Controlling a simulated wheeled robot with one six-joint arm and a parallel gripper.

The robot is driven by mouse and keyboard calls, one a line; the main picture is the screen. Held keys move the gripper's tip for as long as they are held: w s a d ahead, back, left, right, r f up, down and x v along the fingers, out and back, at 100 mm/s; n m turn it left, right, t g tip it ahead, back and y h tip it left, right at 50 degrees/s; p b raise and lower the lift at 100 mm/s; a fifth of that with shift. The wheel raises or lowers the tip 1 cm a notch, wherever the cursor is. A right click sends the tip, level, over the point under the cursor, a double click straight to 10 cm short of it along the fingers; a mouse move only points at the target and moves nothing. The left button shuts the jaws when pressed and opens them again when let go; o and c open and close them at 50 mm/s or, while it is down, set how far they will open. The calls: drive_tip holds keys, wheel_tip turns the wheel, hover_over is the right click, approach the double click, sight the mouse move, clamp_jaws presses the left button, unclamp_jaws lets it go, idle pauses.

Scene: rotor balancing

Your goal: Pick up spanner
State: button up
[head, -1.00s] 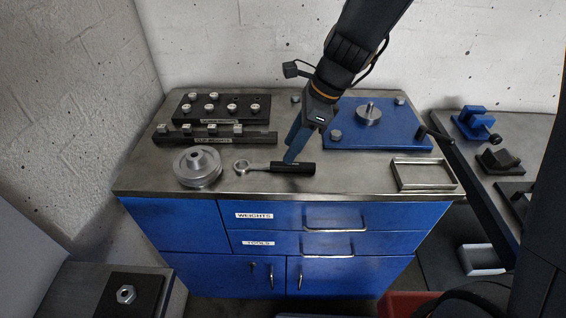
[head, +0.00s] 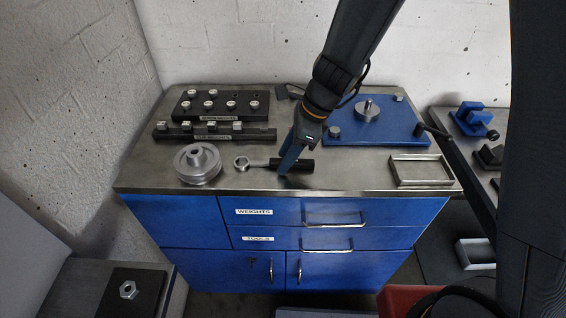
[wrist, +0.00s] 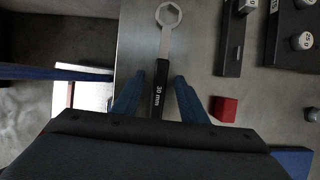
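The spanner (head: 262,163) lies on the steel bench top near its front edge, its ring end to the left and its black handle to the right. In the wrist view the spanner (wrist: 166,40) shows its silver ring and a black handle marked 30 mm. My gripper (head: 283,172) is down at the handle. In the wrist view my gripper (wrist: 155,90) has its two blue fingers apart, one on each side of the handle, with visible gaps. The far end of the handle is hidden behind my gripper's body in the wrist view.
A grey pulley-like rotor (head: 198,165) stands left of the spanner. Black weight racks (head: 222,104) are behind it. A blue plate (head: 385,130) with a spindle and an empty metal tray (head: 420,183) are to the right. A red block (wrist: 225,109) shows in the wrist view.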

drive_tip(key=shift+f, duration=0.1)
clamp_jaws()
